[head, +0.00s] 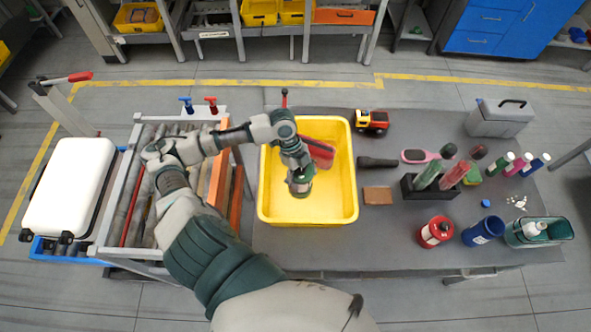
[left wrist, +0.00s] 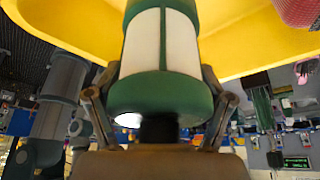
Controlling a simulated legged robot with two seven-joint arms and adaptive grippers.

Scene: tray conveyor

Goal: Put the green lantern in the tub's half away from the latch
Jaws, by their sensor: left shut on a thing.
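The yellow tub (head: 336,205) stands on the dark table. My left gripper (head: 300,180) reaches over it and is shut on the green lantern (head: 301,191). The lantern is over the tub's near-left part; I cannot tell whether it touches the floor. In the left wrist view the lantern (left wrist: 163,50), green with white panels, sits between the fingers, with the yellow tub (left wrist: 240,40) behind it. A red-topped upright piece (head: 284,97) at the tub's far edge may be the latch. My right gripper is not in view.
A red object (head: 319,152) lies in the tub's far part, partly behind my gripper. A toy truck (head: 371,122) and brown block (head: 378,195) lie right of the tub. A red canister (head: 435,232) and blue canister (head: 483,230) stand further right. The tub's near-right floor is clear.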

